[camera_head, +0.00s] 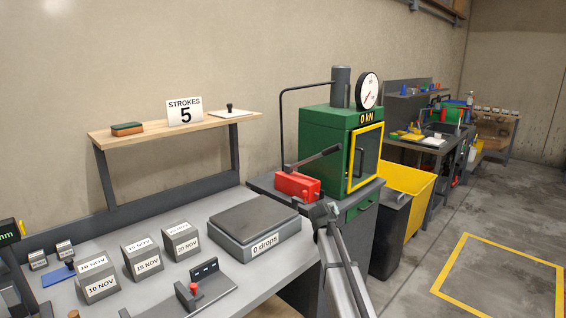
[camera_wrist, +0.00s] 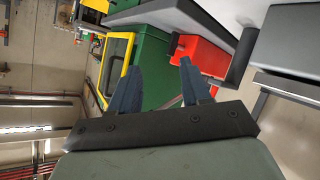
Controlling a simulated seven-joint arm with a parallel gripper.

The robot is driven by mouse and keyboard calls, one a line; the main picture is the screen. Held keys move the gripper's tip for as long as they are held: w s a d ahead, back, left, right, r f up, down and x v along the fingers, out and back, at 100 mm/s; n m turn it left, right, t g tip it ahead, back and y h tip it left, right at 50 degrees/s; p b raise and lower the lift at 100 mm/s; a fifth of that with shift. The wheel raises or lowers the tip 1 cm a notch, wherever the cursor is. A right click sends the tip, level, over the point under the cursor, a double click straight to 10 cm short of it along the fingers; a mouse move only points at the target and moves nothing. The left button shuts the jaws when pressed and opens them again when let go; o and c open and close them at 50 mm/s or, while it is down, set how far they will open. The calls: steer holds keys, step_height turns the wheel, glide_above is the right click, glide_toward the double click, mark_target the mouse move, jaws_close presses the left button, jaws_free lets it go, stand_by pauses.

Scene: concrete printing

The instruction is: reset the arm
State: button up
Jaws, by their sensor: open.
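My gripper (camera_wrist: 160,70) is open and empty in the wrist view, its two dark blue fingers apart with nothing between them. In the head view my arm rises at the lower middle, in front of the gap between the bench and the green press (camera_head: 338,130). The wrist view lies sideways and shows the press (camera_wrist: 152,60) and its red hand pump (camera_wrist: 203,55) beyond the fingers. In the head view the red pump (camera_head: 297,186) with its dark lever stands left of the press. The dial stands near zero and the display reads 0 kN.
The grey bench (camera_head: 215,295) carries several dated concrete cubes (camera_head: 147,258) and a flat plate device (camera_head: 254,228) reading 0 drops. A wooden shelf (camera_head: 150,134) holds a STROKES 5 card (camera_head: 185,111). Floor at right is clear.

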steer(key=s+d+f+g+h, duration=0.1)
steer(key=s+d+f, duration=0.2)
steer(key=d+f, duration=0.7)
steer(key=s+a+f+m+g+y, duration=0.1)
steer(key=s+f+g, duration=0.3)
steer(key=s+f, duration=0.85)
steer(key=s+a+f+m+g+y, duration=0.1)
steer(key=s+f+g, duration=0.2)
steer(key=s+f, duration=1)
steer(key=s+a+f+g, duration=0.2)
steer(key=s+f+g, duration=0.1)
steer(key=s+f, duration=0.6)
steer(key=s+a+f+g, duration=0.2)
steer(key=s+f, duration=0.4)
steer(key=s, duration=0.4)
steer(key=s+a+f+g+y, duration=0.1)
steer(key=s+a+g, duration=0.1)
steer(key=s, duration=1.1)
steer(key=s+a+f+g+y, duration=0.1)
steer(key=s+g, duration=0.3)
steer(key=s, duration=0.9)
steer(key=shift+a+f+y, duration=0.3)
steer(key=shift+a+f, duration=0.1)
steer(key=shift+f, duration=0.1)
